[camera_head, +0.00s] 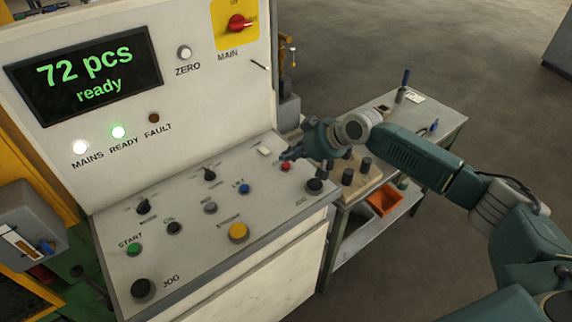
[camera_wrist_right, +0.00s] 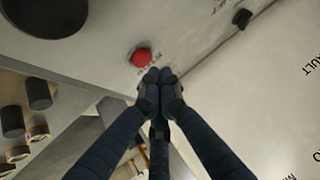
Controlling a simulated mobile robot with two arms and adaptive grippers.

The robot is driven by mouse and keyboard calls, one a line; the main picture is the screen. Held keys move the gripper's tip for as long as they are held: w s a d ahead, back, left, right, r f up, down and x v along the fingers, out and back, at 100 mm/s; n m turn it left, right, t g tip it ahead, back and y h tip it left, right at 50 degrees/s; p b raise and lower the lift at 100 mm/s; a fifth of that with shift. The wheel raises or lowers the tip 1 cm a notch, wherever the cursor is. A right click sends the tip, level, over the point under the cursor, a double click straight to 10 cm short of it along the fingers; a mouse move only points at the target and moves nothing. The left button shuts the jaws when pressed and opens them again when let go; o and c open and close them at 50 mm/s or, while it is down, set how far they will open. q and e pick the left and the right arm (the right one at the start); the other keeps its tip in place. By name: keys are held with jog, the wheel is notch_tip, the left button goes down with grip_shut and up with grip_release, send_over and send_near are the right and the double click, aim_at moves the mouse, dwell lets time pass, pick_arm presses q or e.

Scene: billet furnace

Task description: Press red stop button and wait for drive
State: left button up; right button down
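The red stop button (camera_head: 286,167) sits at the right of the sloping console panel (camera_head: 190,263). It also shows in the right wrist view (camera_wrist_right: 141,57), just beyond my fingertips. My right gripper (camera_head: 288,156) is over the panel beside the button, its fingers brought together and empty in the right wrist view (camera_wrist_right: 158,76). The tips look close to the button but apart from it; the exact height gap is hard to tell. The display (camera_head: 85,75) reads "72 pcs ready". My left gripper is not in view.
A black JOG knob (camera_head: 314,186) stands close to the red button. A blue button (camera_head: 244,188), yellow button (camera_head: 238,232) and green START button (camera_head: 134,249) are further left. A side table (camera_head: 445,122) with an orange bin (camera_head: 385,200) stands right of the console.

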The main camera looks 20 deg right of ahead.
aim_at(288, 166)
jog(key=shift+f, duration=0.1)
dwell(0.3)
jog(key=shift+f, duration=0.3)
jog(key=shift+f, duration=0.45)
dwell(0.8)
jog(key=shift+r, duration=0.15)
jog(key=shift+r+p, duration=0.6)
jog(key=shift+r, duration=0.1)
jog(key=shift+r, duration=0.1)
notch_tip(288, 166, up, 5)
jog(key=p, duration=0.4)
jog(key=shift+p, duration=0.3)
